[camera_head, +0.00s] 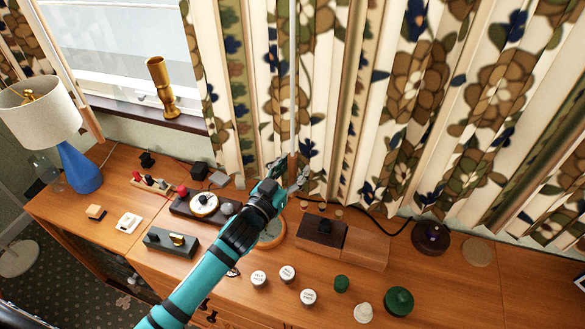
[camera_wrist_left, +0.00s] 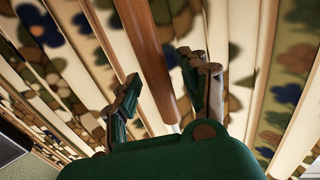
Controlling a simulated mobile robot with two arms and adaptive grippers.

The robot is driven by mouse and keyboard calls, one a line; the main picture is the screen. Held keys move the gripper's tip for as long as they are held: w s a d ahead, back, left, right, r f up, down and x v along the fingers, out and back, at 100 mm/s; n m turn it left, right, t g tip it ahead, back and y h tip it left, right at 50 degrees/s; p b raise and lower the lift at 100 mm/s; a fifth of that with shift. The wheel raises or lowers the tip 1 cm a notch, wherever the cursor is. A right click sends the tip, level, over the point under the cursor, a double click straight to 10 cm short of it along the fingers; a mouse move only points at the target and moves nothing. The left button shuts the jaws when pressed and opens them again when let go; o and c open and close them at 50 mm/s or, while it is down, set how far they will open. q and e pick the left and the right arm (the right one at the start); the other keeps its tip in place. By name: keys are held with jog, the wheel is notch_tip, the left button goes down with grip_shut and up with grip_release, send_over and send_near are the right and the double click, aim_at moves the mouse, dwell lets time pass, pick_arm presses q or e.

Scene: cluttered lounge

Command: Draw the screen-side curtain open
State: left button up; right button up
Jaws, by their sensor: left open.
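The floral curtain (camera_head: 405,100) hangs in folds across the back, covering the middle and right of the head view. A thin pale wand (camera_head: 293,80) with a brown wooden handle (camera_head: 292,160) hangs in front of it. My left gripper (camera_head: 289,178) is open at the lower end of this handle, above the sideboard. In the left wrist view the wooden handle (camera_wrist_left: 150,55) passes between the two spread fingers (camera_wrist_left: 168,88), with gaps visible on both sides. My right gripper is in neither view.
The sideboard (camera_head: 480,300) is crowded: a wooden box (camera_head: 345,243), several round-topped pieces, and a black cable (camera_head: 375,222) lie near my arm. A blue lamp (camera_head: 80,165) and brass goblet (camera_head: 160,85) stand left, by the uncovered window (camera_head: 120,45).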

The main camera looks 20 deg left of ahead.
pick_arm(q)
jog(key=shift+c, duration=0.4)
grip_shut()
jog(key=shift+w+f, duration=0.2)
jog(key=shift+f, duration=0.1)
